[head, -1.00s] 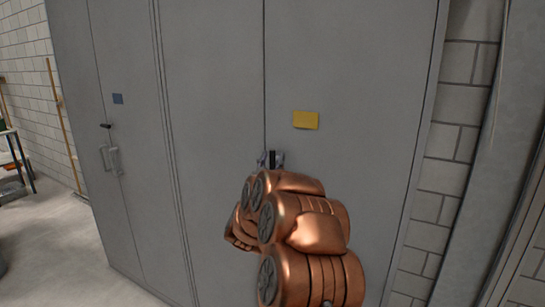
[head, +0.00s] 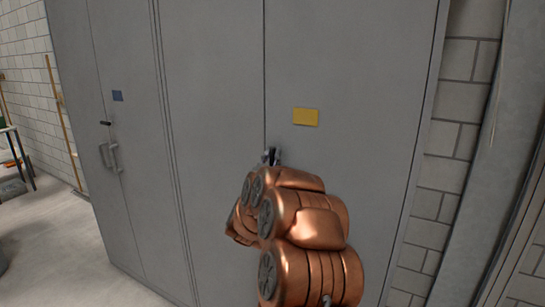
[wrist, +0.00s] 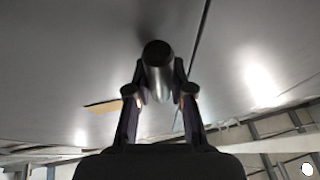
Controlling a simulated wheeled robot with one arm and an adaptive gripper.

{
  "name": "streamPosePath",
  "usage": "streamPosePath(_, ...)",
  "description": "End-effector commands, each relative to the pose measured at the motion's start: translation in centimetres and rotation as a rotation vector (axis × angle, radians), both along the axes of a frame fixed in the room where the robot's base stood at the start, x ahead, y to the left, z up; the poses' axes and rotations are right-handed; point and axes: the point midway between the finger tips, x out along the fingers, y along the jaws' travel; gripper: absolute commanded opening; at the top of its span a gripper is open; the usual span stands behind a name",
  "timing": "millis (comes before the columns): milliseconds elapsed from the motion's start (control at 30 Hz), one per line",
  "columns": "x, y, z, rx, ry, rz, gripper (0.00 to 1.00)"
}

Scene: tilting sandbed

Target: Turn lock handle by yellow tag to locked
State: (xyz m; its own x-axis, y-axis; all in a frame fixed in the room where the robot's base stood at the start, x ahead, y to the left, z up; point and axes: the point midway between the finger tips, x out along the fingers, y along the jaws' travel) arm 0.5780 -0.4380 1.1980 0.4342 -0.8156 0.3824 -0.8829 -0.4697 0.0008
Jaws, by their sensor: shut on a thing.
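The yellow tag (head: 305,117) is on the right door of the grey cabinet, right of the door seam. It also shows in the wrist view (wrist: 103,106), left of my gripper. The lock handle (wrist: 157,56) is a dark rounded bar, seen nearly end-on between my fingers in the wrist view. My gripper (wrist: 160,92) is shut on it, one finger on each side. In the head view my gripper (head: 271,157) is small, below and left of the tag, partly hidden by my copper arm. The handle's angle cannot be told there.
A second grey cabinet door (head: 125,60) at left has a blue tag (head: 117,96), a small dark lock handle (head: 106,123) and door pulls (head: 110,156). A block wall (head: 442,180) stands to the right. The floor (head: 70,250) at lower left is clear.

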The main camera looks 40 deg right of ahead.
Motion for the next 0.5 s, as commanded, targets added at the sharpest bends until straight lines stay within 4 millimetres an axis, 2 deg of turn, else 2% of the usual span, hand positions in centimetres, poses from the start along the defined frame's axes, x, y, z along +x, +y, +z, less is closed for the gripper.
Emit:
streamPosePath(267,0.01,-0.02,0.03,-0.016,0.056,0.000,0.00)
streamPosePath(500,0.04,-0.02,0.22,-0.066,0.207,-0.002,0.00)
